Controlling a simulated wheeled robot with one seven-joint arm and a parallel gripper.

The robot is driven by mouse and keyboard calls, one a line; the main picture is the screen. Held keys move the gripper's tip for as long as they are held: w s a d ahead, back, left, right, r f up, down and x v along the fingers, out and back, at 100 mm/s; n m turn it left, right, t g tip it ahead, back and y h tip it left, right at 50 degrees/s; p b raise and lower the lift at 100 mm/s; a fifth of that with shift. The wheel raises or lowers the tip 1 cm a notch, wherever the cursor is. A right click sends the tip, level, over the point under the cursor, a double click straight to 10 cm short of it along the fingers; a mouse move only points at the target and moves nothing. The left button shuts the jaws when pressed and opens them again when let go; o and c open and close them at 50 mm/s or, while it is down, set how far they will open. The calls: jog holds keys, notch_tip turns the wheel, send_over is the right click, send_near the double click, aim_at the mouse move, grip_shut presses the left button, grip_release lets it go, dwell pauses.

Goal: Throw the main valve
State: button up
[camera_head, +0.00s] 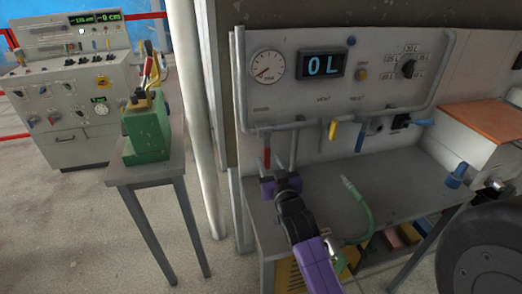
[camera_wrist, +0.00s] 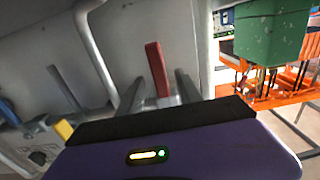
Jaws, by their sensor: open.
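A red lever (camera_head: 267,157) hangs from the pipe under the panel (camera_head: 310,95), at its left end. In the wrist view the red lever (camera_wrist: 157,68) stands between my two grey fingers, with a gap on each side. My gripper (camera_head: 279,158) is open, its purple body below the pipe and its fingers pointing toward the panel; it also shows in the wrist view (camera_wrist: 155,88). The lever's lower end is hidden by my gripper. No label shows which lever is the main valve. A yellow lever (camera_head: 333,130) and a blue lever (camera_head: 360,142) hang farther right.
A grey bench (camera_head: 395,190) lies under the panel, with a green hose (camera_head: 358,205) on it. The panel display reads "0 L" (camera_head: 322,65). A bent grey rail frames the panel. A green machine (camera_head: 146,130) stands on a small table at left.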

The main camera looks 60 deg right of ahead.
aim_at(264, 150)
jog(key=shift+p+x, duration=0.3)
jog(key=shift+x, duration=2.8)
grip_shut()
